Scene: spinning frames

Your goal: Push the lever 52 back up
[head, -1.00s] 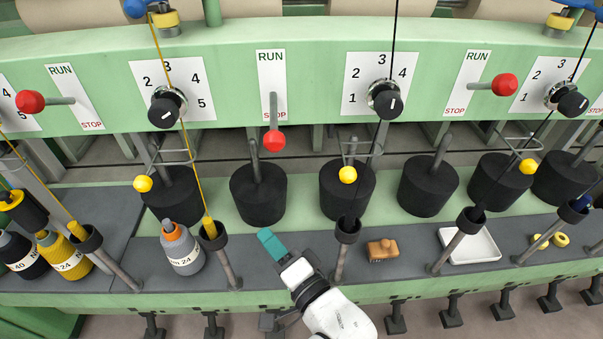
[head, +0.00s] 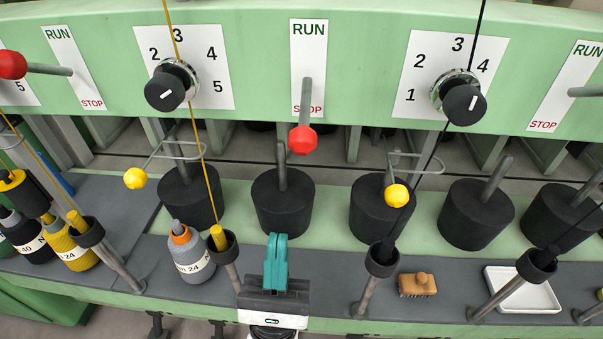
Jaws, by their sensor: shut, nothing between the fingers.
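A lever with a red knob (head: 302,139) hangs straight down at the STOP end of the RUN/STOP plate (head: 308,45) in the middle of the green panel. No number 52 is readable on it. My gripper (head: 276,240), with teal fingers, is shut and empty. It points up and away over the dark shelf, below the red knob and slightly to its left in the picture, apart from it.
Black dial knobs (head: 166,92) (head: 463,102) flank the lever. Yellow balls on wire arms (head: 136,179) (head: 396,195) and black weights (head: 283,205) stand below the panel.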

